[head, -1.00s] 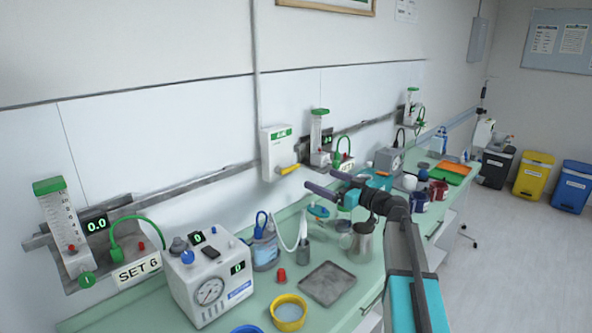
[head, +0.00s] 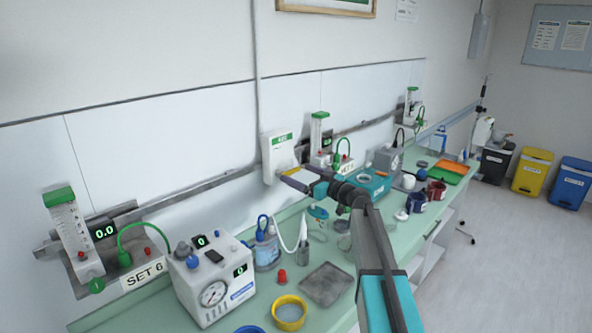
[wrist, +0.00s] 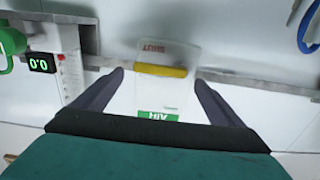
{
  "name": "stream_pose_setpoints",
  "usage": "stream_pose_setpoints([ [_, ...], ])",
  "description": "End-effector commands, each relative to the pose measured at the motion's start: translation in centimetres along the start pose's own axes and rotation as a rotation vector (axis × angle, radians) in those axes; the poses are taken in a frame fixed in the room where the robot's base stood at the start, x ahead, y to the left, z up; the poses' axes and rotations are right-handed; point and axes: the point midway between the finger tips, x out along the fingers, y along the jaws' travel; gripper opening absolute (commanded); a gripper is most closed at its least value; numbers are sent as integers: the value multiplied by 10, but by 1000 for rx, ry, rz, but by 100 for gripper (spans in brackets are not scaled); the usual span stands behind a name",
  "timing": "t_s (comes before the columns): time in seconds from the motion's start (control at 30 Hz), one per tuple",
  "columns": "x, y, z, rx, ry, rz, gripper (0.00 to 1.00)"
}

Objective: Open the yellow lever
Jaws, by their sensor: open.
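The yellow lever (head: 289,171) is on the white wall box (head: 276,152) with a green label. My gripper (head: 294,179) is at the lever in the head view and partly covers it. In the wrist view the lever (wrist: 161,70) lies across the white box, between the tips of my open fingers (wrist: 159,79). One finger is to its left and one to its right, with a gap on each side. I cannot tell how far the fingertips are from the box.
A grey rail (head: 215,182) runs along the wall behind the box. Flowmeters (head: 318,135) stand on either side along it. Below, the green counter holds a gauge device (head: 211,287), a grey tray (head: 326,284) and several cups and bottles.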

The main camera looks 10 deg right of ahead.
Motion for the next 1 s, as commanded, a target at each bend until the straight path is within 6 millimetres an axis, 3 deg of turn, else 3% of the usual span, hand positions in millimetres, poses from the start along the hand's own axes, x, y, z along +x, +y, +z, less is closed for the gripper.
stream_pose_setpoints([
  [0.2, 17, 1, -1, 0, -1, 0, 91],
  [0.6, 20, 1, 0, 0, 0, 1, 91],
  [0.93, 19, 1, 0, 0, 0, 1, 36],
  [1.0, 21, -3, 0, 0, 0, 0, 32],
])
